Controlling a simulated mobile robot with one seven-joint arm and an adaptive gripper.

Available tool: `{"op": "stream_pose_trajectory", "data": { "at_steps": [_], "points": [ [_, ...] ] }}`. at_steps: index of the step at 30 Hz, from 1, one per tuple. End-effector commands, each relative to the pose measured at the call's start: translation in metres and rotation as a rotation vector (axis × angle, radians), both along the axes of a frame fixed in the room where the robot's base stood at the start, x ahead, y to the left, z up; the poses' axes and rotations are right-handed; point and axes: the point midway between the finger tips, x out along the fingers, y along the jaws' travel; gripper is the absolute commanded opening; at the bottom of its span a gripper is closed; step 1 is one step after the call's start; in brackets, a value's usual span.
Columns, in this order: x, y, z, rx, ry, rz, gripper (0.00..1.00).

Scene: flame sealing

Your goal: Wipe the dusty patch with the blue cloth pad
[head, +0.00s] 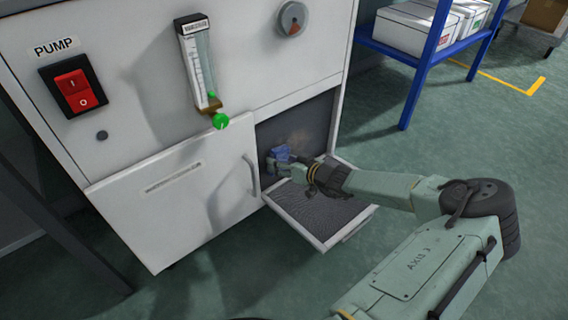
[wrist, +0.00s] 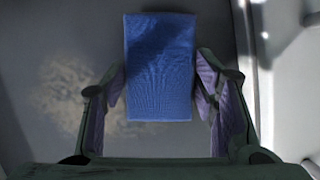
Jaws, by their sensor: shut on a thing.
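The blue cloth pad (wrist: 160,70) is in my gripper (wrist: 160,95), with a finger on each of its long sides in the wrist view. In the head view my gripper (head: 285,162) reaches into the open compartment at the lower right of the white cabinet, and the pad (head: 281,153) shows at its tip. The dusty patch (wrist: 65,95) is a pale tan smear on the dark grey surface, left of the pad and reaching below it in the wrist view. In the head view it is a faint brown mark (head: 300,139) beside the pad. I cannot tell whether the pad touches the surface.
The compartment's door (head: 330,212) is folded down below my arm. A closed panel with a handle (head: 251,175) is to the left. A flow meter with a green knob (head: 220,121) hangs above. A blue shelf (head: 413,75) stands at right, with open floor before it.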

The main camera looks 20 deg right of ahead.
Motion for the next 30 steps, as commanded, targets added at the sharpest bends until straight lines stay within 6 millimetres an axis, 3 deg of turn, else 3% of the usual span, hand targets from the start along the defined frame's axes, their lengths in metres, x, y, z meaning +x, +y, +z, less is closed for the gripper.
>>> {"op": "stream_pose_trajectory", "data": {
  "at_steps": [30],
  "points": [
    [0.023,-0.056,-0.001,-0.002,-0.002,0.000,0.31]
  ]
}}
